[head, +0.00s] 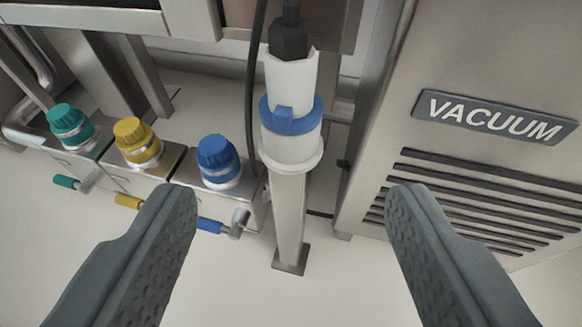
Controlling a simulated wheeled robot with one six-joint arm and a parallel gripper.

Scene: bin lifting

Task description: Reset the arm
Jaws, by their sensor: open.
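My gripper (291,205) shows in the head view as two dark grey textured fingers, one at the lower left and one at the lower right. The fingers are wide apart and nothing is between them in their grip. Beyond them stands a white cylinder with a blue collar (291,116) on a metal post (290,215). The post appears between the fingers in the picture, and I see no contact with it. The rest of my arm is out of view.
A metal cabinet marked VACUUM (496,115) with dark slots fills the right side. At the left are a teal knob (68,121), a yellow knob (137,140) and a blue knob (218,158) on metal blocks. A black cable (254,90) hangs beside the cylinder. Pale floor lies below.

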